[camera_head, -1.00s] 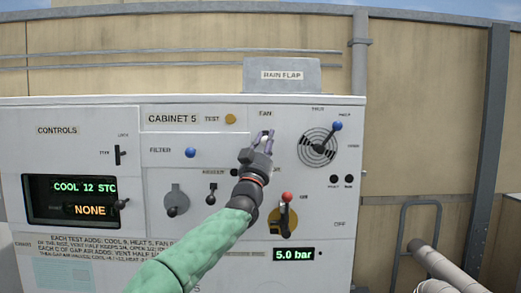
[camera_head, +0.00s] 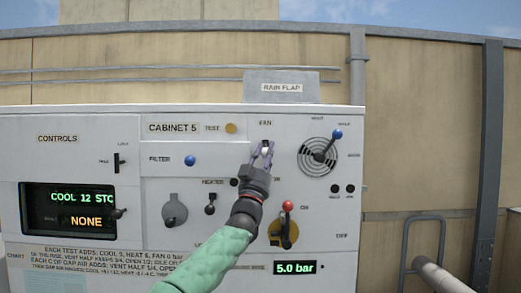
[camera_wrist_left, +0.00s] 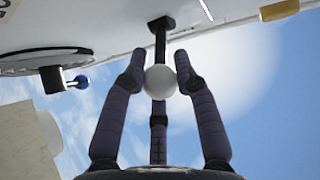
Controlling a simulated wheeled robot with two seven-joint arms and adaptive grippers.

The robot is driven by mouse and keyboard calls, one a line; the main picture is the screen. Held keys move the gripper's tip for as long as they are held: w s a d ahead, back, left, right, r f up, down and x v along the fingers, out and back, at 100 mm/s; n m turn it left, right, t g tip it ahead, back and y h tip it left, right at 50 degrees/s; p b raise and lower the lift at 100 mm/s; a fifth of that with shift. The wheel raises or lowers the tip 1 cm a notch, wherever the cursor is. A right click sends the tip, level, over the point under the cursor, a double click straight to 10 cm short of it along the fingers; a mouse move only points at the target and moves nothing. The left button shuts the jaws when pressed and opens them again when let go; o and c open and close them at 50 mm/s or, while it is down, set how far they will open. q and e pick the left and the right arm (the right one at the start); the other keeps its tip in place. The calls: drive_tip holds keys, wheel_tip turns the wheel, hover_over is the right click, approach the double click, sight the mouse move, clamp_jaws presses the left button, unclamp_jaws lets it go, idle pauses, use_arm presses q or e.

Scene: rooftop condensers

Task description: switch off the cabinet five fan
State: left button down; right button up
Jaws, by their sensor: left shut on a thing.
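The white panel of cabinet 5 (camera_head: 120,235) faces me. The fan switch under the FAN label is a lever with a white ball knob (camera_head: 265,150). In the left wrist view its white knob (camera_wrist_left: 160,81) sits at the end of a black stem. My left gripper (camera_head: 262,153) reaches up from below and is shut on this knob; its fingers (camera_wrist_left: 160,85) sit around the ball. The gripper hides most of the lever's mount in the head view. My right gripper is not in view.
The heater lever (camera_head: 210,203), a red-topped lever (camera_head: 287,206) and the blue-knobbed round vent dial (camera_head: 318,157) flank my arm. A blue filter knob (camera_head: 190,160) and amber test button (camera_head: 231,128) are up left. A railing (camera_head: 424,217) stands right.

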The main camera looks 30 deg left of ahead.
use_arm(q)
drive_tip(key=shift+s+r, duration=0.25)
drive_tip(key=shift+r, duration=0.05)
drive_tip(key=c, duration=0.9)
unclamp_jaws()
drive_tip(key=shift+c, duration=0.2)
drive_tip(key=shift+w+f, duration=0.15)
drive_tip(key=shift+f, duration=0.05)
drive_tip(key=shift+s+f, duration=0.2)
drive_tip(key=shift+f, duration=0.05)
drive_tip(key=v, duration=1.1)
drive_tip(key=shift+s, duration=0.35)
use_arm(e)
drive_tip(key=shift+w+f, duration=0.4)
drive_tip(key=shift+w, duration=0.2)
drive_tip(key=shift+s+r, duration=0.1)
